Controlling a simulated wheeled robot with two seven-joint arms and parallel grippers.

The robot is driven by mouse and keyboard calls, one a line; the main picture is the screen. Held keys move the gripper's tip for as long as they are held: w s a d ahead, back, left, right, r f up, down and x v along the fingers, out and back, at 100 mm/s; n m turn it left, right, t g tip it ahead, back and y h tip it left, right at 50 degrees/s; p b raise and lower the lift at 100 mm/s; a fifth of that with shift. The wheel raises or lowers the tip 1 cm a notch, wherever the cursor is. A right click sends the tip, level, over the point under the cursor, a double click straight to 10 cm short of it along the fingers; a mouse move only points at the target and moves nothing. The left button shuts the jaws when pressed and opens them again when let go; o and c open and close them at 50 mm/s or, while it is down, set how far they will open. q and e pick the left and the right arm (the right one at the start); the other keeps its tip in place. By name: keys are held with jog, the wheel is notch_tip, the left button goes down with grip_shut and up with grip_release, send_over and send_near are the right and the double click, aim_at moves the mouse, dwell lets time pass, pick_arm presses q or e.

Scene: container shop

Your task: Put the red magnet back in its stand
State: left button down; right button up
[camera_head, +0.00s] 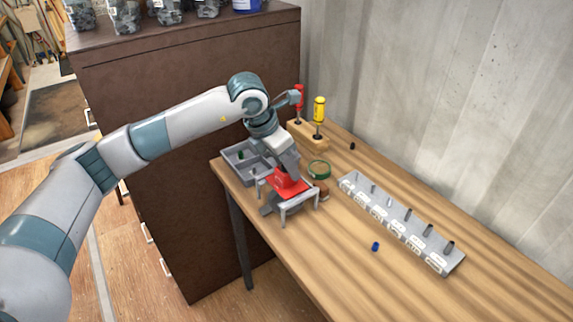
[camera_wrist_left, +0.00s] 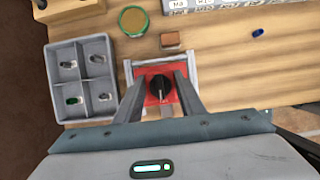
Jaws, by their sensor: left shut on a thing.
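The red magnet (camera_head: 287,186) is a red block with a black knob, which shows in the left wrist view (camera_wrist_left: 153,99). My left gripper (camera_head: 284,172) points down over it. Its two fingers (camera_wrist_left: 160,86) are on either side of the knob, shut on the magnet. The light grey stand (camera_head: 299,205) has legs and is at the table's near left edge. The magnet is at the stand's top, within its frame outline as seen from above (camera_wrist_left: 192,63). I cannot tell whether the magnet rests on it. My right gripper is out of view.
A grey divided tray (camera_wrist_left: 47,84) with small parts is left of the stand. A green round tin (camera_head: 319,169) and a brown block (camera_wrist_left: 170,41) are close behind. A labelled grey rack (camera_head: 402,226), a screwdriver holder (camera_head: 308,134) and a blue piece (camera_head: 375,246) share the table.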

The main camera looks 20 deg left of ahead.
pick_arm(q)
jog(key=shift+b, duration=0.4)
dwell(0.5)
jog(key=c, duration=1.1)
grip_release()
jog(key=shift+f, duration=0.1)
